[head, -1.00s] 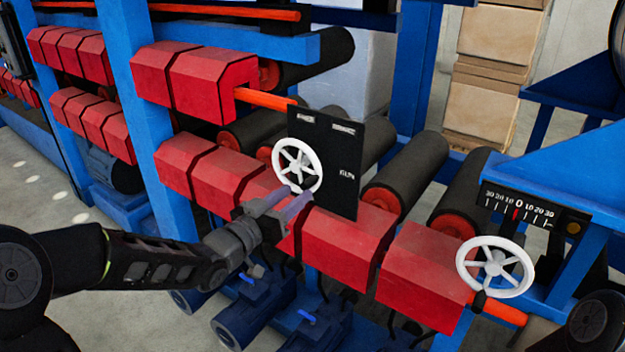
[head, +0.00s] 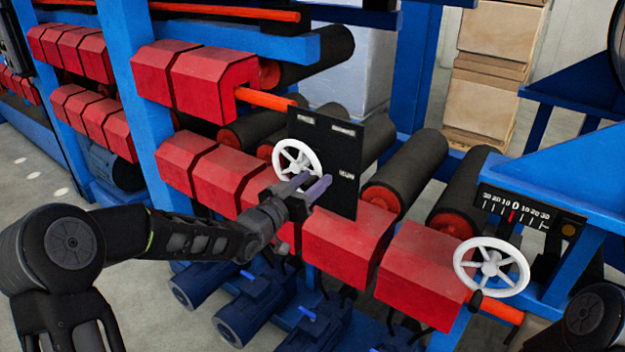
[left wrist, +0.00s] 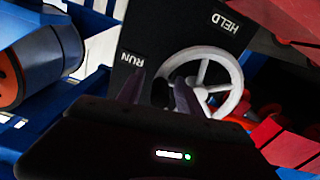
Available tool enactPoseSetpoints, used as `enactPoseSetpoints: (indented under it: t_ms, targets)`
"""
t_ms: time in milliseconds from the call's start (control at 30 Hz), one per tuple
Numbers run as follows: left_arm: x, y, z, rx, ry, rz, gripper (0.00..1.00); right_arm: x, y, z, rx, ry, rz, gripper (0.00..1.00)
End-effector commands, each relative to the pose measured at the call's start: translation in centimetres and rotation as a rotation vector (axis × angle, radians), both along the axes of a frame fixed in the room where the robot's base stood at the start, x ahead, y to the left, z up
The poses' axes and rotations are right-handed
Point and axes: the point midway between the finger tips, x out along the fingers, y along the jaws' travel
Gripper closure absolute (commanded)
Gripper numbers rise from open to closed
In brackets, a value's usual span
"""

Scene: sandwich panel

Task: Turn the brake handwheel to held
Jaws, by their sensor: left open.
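The white spoked brake handwheel (head: 296,160) is mounted on a black panel (head: 340,142), at the panel's left side in the head view. In the left wrist view the wheel (left wrist: 233,75) is right of centre. The words HELD (left wrist: 226,22) and RUN (left wrist: 136,60) show upside down on the panel there. My left gripper (head: 312,186) is open, with its two fingers apart at the wheel's lower right. In the left wrist view one finger overlaps the wheel's near rim and the other lies outside it; contact cannot be told. My right gripper is out of view.
A second white handwheel (head: 491,266) stands at the right below a numbered scale (head: 520,212). Red guard blocks (head: 345,240) run below the panel, and dark rollers (head: 408,170) lie behind it. A blue frame post (head: 150,110) stands to the left.

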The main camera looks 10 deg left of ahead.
Motion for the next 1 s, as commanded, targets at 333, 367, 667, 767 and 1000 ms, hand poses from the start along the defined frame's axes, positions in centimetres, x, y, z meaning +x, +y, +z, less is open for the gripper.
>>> enactPoseSetpoints:
  t_ms: [333, 367, 667, 767, 1000]
  targets:
    - [-0.04, 0.01, -0.01, 0.0, 0.0, 0.0, 0.78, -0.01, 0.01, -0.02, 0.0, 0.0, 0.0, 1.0]
    - [-0.04, 0.0, -0.01, 0.0, 0.0, 0.0, 0.8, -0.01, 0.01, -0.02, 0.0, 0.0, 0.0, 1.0]
    - [-0.08, -0.12, -0.02, 0.0, 0.0, -0.003, 1.0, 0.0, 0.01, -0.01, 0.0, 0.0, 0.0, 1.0]
    - [-0.1, -0.16, -0.03, 0.0, 0.0, -0.004, 1.0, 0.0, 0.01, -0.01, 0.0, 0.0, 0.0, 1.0]
    - [-0.12, -0.25, -0.07, 0.0, 0.001, -0.005, 1.0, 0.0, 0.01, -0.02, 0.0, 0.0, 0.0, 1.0]
